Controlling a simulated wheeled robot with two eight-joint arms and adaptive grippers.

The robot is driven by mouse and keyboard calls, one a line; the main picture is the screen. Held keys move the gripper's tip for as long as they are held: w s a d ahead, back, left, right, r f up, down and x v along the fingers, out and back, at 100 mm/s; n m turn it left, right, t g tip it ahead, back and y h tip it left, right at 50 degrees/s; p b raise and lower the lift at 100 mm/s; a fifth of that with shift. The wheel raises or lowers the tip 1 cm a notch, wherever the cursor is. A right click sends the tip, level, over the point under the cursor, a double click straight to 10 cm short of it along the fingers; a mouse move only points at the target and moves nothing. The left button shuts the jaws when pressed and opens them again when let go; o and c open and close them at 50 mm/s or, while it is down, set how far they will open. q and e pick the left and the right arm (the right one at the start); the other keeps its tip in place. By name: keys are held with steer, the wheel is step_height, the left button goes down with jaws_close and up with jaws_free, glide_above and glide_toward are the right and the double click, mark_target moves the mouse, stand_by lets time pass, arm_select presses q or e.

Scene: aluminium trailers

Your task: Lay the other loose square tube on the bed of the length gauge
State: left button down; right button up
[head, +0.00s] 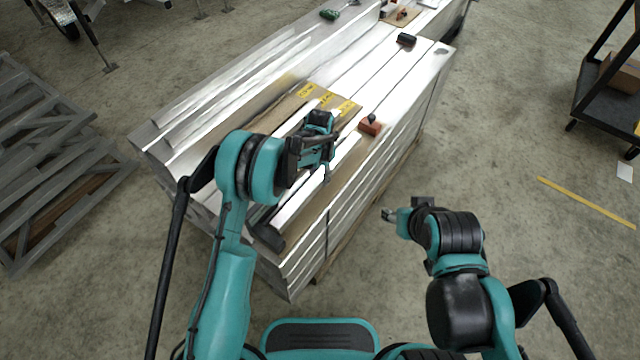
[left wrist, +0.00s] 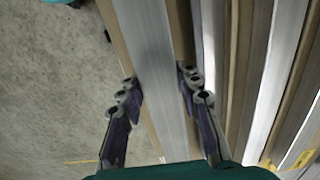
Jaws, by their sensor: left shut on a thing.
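My left gripper (head: 322,170) is shut on a bright square tube (head: 295,205) that lies along the near right side of the stack. In the left wrist view the fingers (left wrist: 158,85) straddle this square tube (left wrist: 150,50), with brown strips on both sides. The tube runs between a dark block (head: 268,237) at the near end and an orange block with a black knob (head: 370,126) farther back. These appear to belong to the length gauge on the brown bed (head: 345,165). I cannot tell whether the tube touches the bed. My right gripper (head: 390,214) is beside the stack, holding nothing visible.
Yellow labels (head: 347,107) lie on the brown board beyond the left gripper. Long aluminium profiles (head: 235,85) cover the stack's left side. A black block (head: 406,39) sits farther back. Grey frames (head: 50,160) stand left. The floor to the right is mostly clear.

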mark_target(320, 181)
arm_select(q)
steer(key=shift+f+b, duration=0.55)
steer(key=shift+f, duration=1.1)
steer(key=shift+f, duration=0.1)
steer(key=c, duration=1.3)
jaws_free()
steer(key=shift+c, duration=0.2)
steer(key=shift+r, duration=0.4)
step_height(320, 181, up, 12)
steer(key=p, duration=0.4)
steer(key=shift+f, duration=0.2)
